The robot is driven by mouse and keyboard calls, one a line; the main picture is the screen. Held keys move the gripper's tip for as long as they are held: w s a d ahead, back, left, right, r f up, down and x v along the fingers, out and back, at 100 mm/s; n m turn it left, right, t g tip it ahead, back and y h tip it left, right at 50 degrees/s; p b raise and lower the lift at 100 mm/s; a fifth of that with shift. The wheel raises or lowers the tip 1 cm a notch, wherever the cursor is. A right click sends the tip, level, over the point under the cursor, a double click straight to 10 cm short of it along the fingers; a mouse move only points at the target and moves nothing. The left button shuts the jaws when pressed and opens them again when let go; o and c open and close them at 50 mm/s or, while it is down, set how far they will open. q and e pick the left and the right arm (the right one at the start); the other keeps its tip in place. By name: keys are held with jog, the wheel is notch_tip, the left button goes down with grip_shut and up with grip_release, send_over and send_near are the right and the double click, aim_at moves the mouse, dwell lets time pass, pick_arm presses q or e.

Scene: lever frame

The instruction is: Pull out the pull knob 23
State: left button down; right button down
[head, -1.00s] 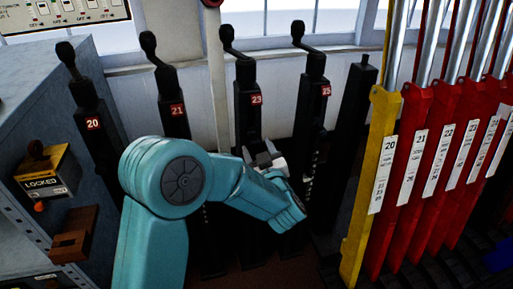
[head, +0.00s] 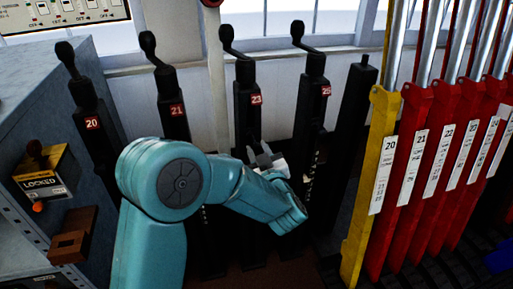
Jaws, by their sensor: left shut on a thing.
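The black post marked 23 (head: 248,110) stands upright in the middle of the head view, with a crank handle on top. My left gripper (head: 261,156) is at the front of this post, below its red number plate. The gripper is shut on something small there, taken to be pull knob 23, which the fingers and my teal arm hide. My right gripper is not in view.
Similar black posts marked 20 (head: 93,118), 21 (head: 176,112) and 25 (head: 312,100) stand on both sides. A yellow lever (head: 380,150) and several red levers (head: 420,140) fill the right. A grey cabinet (head: 40,110) with a LOCKED box (head: 45,180) is at left.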

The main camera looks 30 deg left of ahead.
pick_arm(q)
jog(key=shift+d+f, duration=0.15)
jog(key=c, duration=0.9)
grip_release()
jog(key=shift+s, duration=0.1)
jog(key=shift+o, duration=0.4)
jog(key=p+v, duration=0.1)
jog(key=v, duration=1.5)
jog(key=shift+s, duration=0.15)
